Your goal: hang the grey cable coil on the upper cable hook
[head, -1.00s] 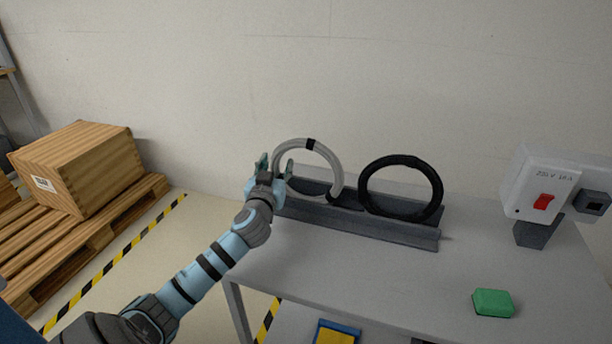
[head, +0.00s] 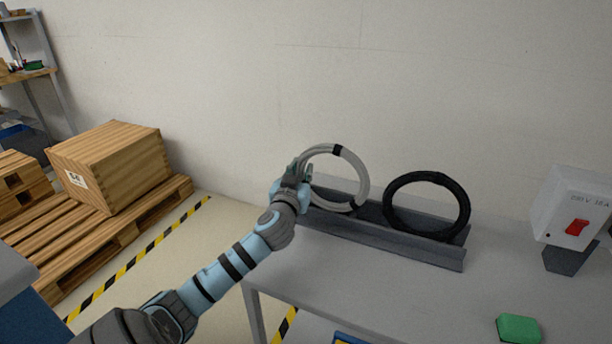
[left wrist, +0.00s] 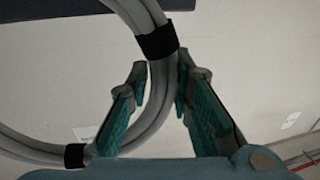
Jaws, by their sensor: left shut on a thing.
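The grey cable coil (head: 361,183) stands upright at the left end of a dark rack on the table, with black bands around it. My left gripper (head: 299,173) is at the coil's left side and shut on it. In the left wrist view the coil (left wrist: 158,85) passes between the teal finger pads of the gripper (left wrist: 160,88), just beside a black band. The upper cable hook is not in view. My right gripper is not in view.
A black coil (head: 463,205) stands in the same dark rack (head: 400,245) to the right. The grey table (head: 380,300) also bears a green block (head: 518,328) and a white switch box (head: 570,210). A wooden crate (head: 115,165) sits on a pallet at the left.

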